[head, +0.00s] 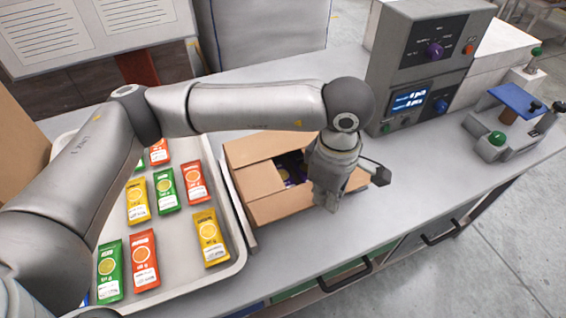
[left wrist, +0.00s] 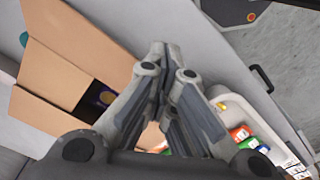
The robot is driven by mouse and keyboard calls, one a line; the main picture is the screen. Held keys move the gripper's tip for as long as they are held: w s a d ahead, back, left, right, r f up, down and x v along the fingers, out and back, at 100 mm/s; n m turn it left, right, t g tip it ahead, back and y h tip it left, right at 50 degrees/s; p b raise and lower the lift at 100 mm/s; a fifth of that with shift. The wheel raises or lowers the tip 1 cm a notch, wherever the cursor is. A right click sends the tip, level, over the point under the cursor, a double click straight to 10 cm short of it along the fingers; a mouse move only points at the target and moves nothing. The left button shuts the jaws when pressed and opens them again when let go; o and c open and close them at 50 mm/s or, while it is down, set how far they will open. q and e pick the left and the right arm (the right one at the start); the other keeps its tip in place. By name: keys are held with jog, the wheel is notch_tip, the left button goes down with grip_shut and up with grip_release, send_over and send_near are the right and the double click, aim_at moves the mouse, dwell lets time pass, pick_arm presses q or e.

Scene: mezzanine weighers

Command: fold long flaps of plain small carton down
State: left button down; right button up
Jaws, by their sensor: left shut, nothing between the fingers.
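The plain small carton (head: 283,207) is brown cardboard and stands on the counter right of the tray. Its top is partly open, with dark purple items (head: 291,168) inside. A far-side flap (head: 262,146) stands raised, and a panel at the left end (head: 257,180) lies across part of the opening. My left gripper (head: 327,200) is shut and empty, pointing down at the carton's right end, hiding that end. In the left wrist view its closed fingers (left wrist: 170,52) are beside the carton (left wrist: 58,72); I cannot tell whether they touch it. My right gripper is not in view.
A grey tray (head: 236,262) with several green, orange and yellow packets lies left of the carton. A grey instrument with a display (head: 408,101) stands behind right, and a blue-topped device (head: 515,100) farther right. Counter right of the carton is clear.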

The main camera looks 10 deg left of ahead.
pick_arm(q)
jog(key=shift+s+f, duration=0.15)
jog(key=shift+f, duration=0.25)
jog(key=r+b, duration=0.1)
send_over(311, 190)
jog(key=shift+s+d+r, duration=0.15)
jog(key=shift+s+r, duration=0.05)
jog(key=shift+w+r, duration=0.2)
jog(key=shift+r, duration=0.2)
jog(key=shift+w+a+b, duration=0.35)
jog(key=shift+w, duration=0.05)
jog(key=shift+w+a+r+b, duration=0.2)
jog(key=shift+w+a+r, duration=0.1)
jog(key=shift+w+a, duration=0.3)
jog(key=shift+w+a+r+b, duration=0.15)
jog(key=shift+w+a+r, duration=0.2)
jog(key=shift+w, duration=0.3)
